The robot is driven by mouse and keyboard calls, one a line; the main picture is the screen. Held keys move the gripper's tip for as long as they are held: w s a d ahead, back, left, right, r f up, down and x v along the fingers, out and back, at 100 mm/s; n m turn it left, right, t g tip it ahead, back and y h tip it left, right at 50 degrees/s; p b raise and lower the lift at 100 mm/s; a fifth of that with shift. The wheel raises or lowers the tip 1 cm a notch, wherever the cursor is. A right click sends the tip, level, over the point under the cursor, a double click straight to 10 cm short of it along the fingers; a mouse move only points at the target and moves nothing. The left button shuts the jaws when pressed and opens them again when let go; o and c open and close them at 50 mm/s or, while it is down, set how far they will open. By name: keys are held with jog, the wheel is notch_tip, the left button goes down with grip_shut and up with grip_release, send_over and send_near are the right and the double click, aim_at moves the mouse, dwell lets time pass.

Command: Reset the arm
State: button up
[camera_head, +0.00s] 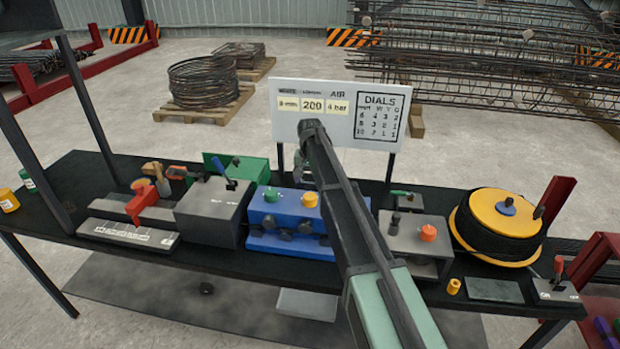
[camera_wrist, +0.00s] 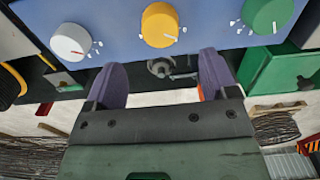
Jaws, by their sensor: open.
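My arm reaches over the black bench (camera_head: 190,262) in the head view, its far end in front of the white sign board. In the wrist view my gripper (camera_wrist: 162,66) is open, with its two purple-grey fingers apart and nothing held between them. The fingers point towards a blue box (camera_wrist: 110,20) with a white knob (camera_wrist: 72,42), a yellow knob (camera_wrist: 160,25) and a green knob (camera_wrist: 266,14). In the head view the blue box (camera_head: 285,226) stands on the bench; my arm hides its right part. The gripper itself is mostly hidden there.
A grey box (camera_head: 213,207) stands left of the blue box. A smaller grey box with an orange knob (camera_head: 428,232) and a yellow-topped wire spool (camera_head: 500,212) stand to its right. The sign board (camera_head: 290,95) rises behind. Rebar stacks (camera_head: 470,55) lie beyond.

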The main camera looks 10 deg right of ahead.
notch_tip(320, 180, up, 2)
jog(key=shift+r+p, duration=0.2)
jog(key=shift+p, duration=0.2)
jog(key=s+f+n+b, duration=0.1)
jog(key=s+f+b, duration=0.2)
jog(key=s, duration=0.9)
jog(key=s+f+n+b, duration=0.1)
jog(key=s+f+b, duration=0.2)
jog(key=s, duration=1)
jog(key=s+f+n+b, duration=0.2)
jog(key=s+f+b, duration=0.1)
jog(key=s, duration=0.9)
jog(key=shift+s, duration=0.4)
